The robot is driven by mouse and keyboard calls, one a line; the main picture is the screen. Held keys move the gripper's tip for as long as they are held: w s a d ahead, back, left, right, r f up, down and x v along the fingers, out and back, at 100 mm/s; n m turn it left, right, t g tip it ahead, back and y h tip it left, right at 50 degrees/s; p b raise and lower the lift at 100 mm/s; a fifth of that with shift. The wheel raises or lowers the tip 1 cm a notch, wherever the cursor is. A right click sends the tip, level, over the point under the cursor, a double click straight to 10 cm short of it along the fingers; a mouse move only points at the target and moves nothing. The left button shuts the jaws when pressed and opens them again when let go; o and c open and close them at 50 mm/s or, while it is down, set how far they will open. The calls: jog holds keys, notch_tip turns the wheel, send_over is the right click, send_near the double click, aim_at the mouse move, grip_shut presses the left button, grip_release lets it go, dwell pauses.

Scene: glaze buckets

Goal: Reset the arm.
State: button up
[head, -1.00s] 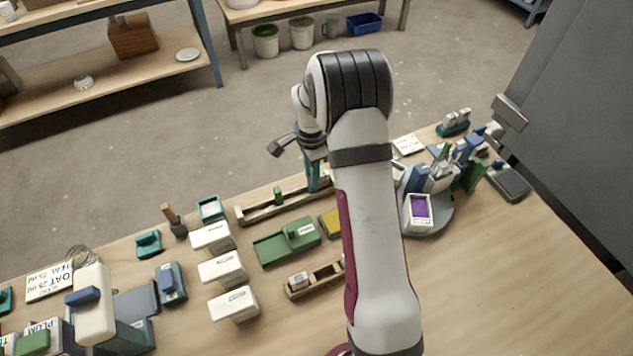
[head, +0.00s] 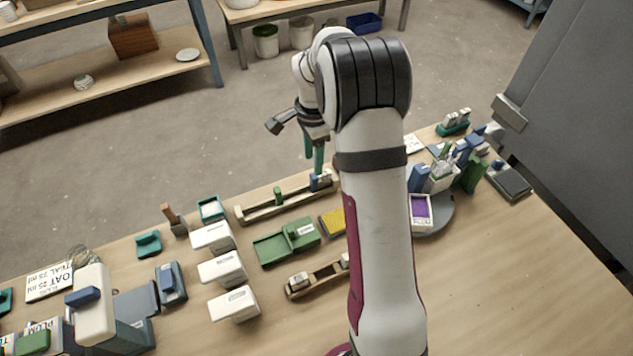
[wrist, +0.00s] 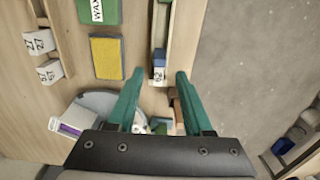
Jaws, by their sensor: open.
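My gripper (head: 315,158) has two green fingers and is held above the far edge of the worktable (head: 490,270), just over the right end of a long wooden rail. In the wrist view my gripper (wrist: 158,75) is open, with the fingers apart and nothing between their tips. A small blue and white block (wrist: 159,62) sits in the rail below and just ahead of the tips; it also shows in the head view (head: 321,181). My arm hides part of the table's middle in the head view.
A yellow sponge-like pad (head: 332,223), a green tray (head: 288,241) and several white boxes (head: 222,268) lie left of my arm. A grey round stand (head: 437,217) with containers is at right. A grey cabinet (head: 580,110) rises beyond the right edge. Open floor lies behind.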

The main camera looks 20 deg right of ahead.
jog(key=shift+r, duration=0.55)
jog(key=s+a+r+n, duration=0.5)
jog(key=s+a+r, duration=0.35)
jog(key=s, duration=0.25)
jog(key=s+a+n+y, duration=0.1)
jog(key=s+a+n, duration=0.2)
jog(key=s, duration=0.7)
jog(key=s+a+r+n, duration=0.1)
jog(key=s+a+n, duration=0.2)
jog(key=s, duration=0.6)
jog(key=shift+s+a+r+n+y, duration=0.15)
jog(key=shift+s+a+n+y, duration=0.2)
jog(key=shift+n, duration=0.35)
jog(key=shift+d, duration=0.1)
